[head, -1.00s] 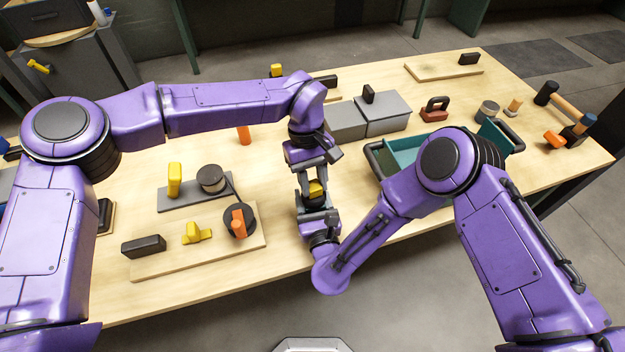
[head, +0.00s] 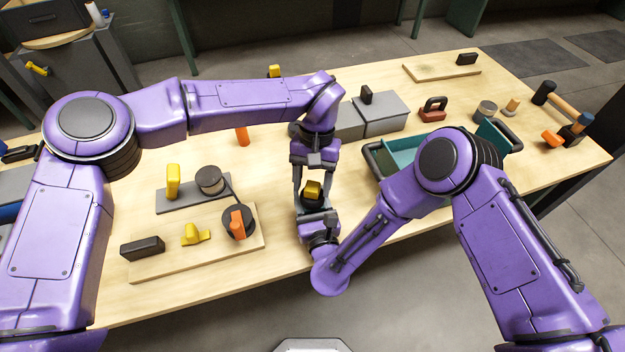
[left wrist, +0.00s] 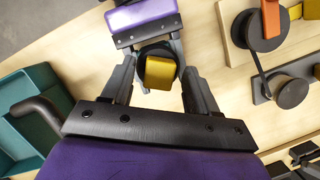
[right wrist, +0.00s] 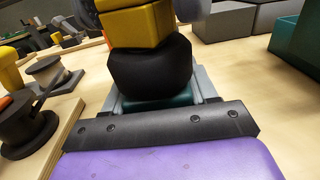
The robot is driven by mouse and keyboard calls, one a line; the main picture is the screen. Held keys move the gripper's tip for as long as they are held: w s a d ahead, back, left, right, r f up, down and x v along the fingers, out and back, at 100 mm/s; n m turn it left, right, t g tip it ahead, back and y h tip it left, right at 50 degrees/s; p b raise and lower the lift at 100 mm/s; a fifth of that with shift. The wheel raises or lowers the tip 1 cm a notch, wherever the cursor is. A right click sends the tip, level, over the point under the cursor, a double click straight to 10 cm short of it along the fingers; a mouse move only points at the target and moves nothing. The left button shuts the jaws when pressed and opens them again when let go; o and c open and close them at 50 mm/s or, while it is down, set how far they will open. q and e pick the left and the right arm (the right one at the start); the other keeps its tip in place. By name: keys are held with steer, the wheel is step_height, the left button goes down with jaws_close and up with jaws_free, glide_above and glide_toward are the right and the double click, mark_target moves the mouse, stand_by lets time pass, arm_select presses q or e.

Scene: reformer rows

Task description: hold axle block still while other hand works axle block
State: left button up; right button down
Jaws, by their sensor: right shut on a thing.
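The axle block (head: 313,190) shows as a yellow block on a dark rounded body, with teal below it in the right wrist view (right wrist: 150,70). My right gripper (head: 315,205) is shut on its lower part from the front edge side of the table. My left gripper (head: 312,180) points down from above, its fingers spread on either side of the yellow top. In the left wrist view the yellow top (left wrist: 160,72) sits between the open fingers with gaps at both sides. My right gripper's fingers partly hide the lower body.
A teal tray (head: 402,146) stands right of the grippers, with grey boxes (head: 386,118) behind. To the left is a wooden board (head: 165,268) with spools and yellow and orange pieces. A hammer (head: 566,112) lies at far right. Bare table lies between.

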arm_select(q)
steer(key=shift+r, duration=2.25)
steer(key=shift+o, duration=0.8)
steer(key=shift+t+y, duration=0.4)
steer(key=shift+t, duration=0.4)
steer(key=r, duration=0.4)
steer(key=shift+w+a+r, duration=0.25)
steer(key=shift+w+a, duration=0.15)
steer(key=n, duration=1)
steer(key=n+t, duration=0.1)
steer(key=n, duration=1)
steer(key=s+n, duration=0.1)
steer(key=n, duration=1)
steer(key=shift+s+a+f+h, duration=0.1)
steer(key=shift+a+f+h, duration=0.1)
steer(key=shift+f+h, duration=0.15)
steer(key=n, duration=0.6)
steer(key=shift+s+d+f, duration=0.15)
steer(key=shift+d+f, duration=0.05)
steer(key=shift+f, duration=0.2)
steer(key=n, duration=0.5)
steer(key=shift+d+f+h, duration=0.1)
steer(key=shift+d+h, duration=0.2)
steer(key=shift+h, duration=0.05)
steer(key=n, duration=0.4)
steer(key=shift+d+t, duration=0.1)
steer(key=shift+t, duration=0.2)
